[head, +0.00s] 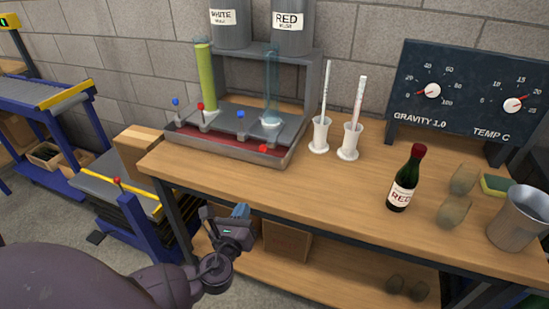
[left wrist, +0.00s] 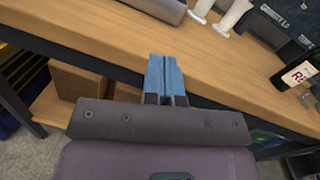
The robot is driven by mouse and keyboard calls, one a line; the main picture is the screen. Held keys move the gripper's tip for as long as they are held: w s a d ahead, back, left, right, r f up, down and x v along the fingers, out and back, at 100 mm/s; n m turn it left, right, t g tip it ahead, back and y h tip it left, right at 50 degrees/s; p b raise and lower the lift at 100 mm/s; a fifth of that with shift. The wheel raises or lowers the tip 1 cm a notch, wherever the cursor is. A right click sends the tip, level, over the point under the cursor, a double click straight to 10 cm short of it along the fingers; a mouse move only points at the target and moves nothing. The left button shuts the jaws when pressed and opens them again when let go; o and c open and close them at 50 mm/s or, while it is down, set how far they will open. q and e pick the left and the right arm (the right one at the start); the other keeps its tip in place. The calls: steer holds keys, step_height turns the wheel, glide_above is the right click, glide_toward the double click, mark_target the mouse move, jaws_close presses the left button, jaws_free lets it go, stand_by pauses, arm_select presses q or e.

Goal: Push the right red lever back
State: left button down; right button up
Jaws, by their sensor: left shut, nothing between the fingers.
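The right red lever (head: 263,148) shows its red knob low at the front right of the grey filling stand, tilted forward over the drip tray (head: 272,157). The left red lever (head: 200,106) stands upright, its knob higher and further back. Blue-knobbed levers (head: 240,114) stand beside the red ones. My left gripper (head: 240,210) is in front of the bench edge, below and in front of the tray, apart from the levers. In the left wrist view its blue fingers (left wrist: 166,76) are together and empty. The levers are outside that view. My right gripper is not in view.
On the bench (head: 330,190), right of the stand, are two white cylinders (head: 320,135) with rods, a red wine bottle (head: 405,180), a dial panel (head: 460,95) and a metal pot (head: 518,218). The bench front between tray and bottle is clear. A cardboard box (head: 287,240) sits below.

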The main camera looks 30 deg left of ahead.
arm_select(q)
steer(key=shift+w+d+r+m+t, duration=0.2)
steer(key=shift+w+r+m, duration=0.1)
steer(key=shift+r, duration=0.15)
steer(key=shift+w+d+r+m+t, duration=0.2)
steer(key=shift+w+r+m, duration=0.1)
steer(key=shift+r, duration=0.1)
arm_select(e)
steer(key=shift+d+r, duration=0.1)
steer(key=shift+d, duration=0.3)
arm_select(q)
steer(key=shift+a, duration=0.1)
glide_toward(267, 146)
steer(key=f, duration=0.1)
steer(key=w+f, duration=0.1)
steer(key=f, duration=0.1)
steer(key=shift+w+a+f, duration=0.15)
steer(key=shift+w+a, duration=0.1)
steer(key=shift+w, duration=0.15)
steer(key=w+r, duration=0.1)
steer(key=a+r, duration=0.1)
steer(key=shift+w+r, duration=0.35)
steer(key=shift+w, duration=0.05)
steer(key=shift+w+a+r, duration=0.1)
steer(key=shift+w+r, duration=0.1)
steer(key=shift+w, duration=0.05)
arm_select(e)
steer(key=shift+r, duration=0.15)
